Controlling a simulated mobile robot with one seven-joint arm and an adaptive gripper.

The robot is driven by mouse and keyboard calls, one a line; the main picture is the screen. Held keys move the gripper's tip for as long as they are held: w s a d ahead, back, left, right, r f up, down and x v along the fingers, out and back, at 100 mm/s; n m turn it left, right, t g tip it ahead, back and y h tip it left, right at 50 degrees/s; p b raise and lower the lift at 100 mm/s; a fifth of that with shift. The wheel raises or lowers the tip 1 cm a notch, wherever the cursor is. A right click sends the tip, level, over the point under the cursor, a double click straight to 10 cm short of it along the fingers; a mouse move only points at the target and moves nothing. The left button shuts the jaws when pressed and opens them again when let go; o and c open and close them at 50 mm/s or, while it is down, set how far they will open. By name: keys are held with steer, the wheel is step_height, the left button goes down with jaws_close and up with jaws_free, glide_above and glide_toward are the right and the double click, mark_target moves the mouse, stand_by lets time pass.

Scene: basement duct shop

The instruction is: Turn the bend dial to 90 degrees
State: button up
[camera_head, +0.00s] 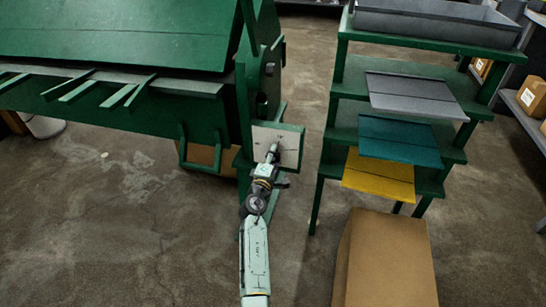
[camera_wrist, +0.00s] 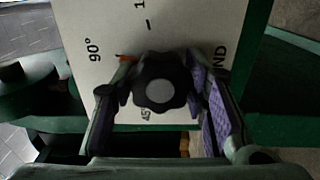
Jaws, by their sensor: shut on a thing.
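The bend dial is a black lobed knob with a grey centre (camera_wrist: 160,93), on a pale label plate (camera_wrist: 125,20). My gripper (camera_wrist: 158,88) has its purple-padded fingers on the knob's left and right sides, shut on it. A small orange mark shows at the knob's upper left, on the side of the "90°" print; exact alignment cannot be told. A "45" print shows below the knob, partly hidden, and part of "BEND" shows at its right. In the head view my gripper (camera_head: 272,156) is at the plate (camera_head: 290,141), and the knob is too small to make out.
The green bending machine (camera_head: 120,55) fills the upper left. A green stepped rack (camera_head: 341,95) with grey, teal and yellow sheets stands to the right. A cardboard box (camera_head: 388,265) is at the lower right. Bare floor (camera_head: 120,240) lies at the lower left.

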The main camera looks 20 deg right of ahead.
steer(key=o, duration=1.2)
steer(key=v, duration=1.2)
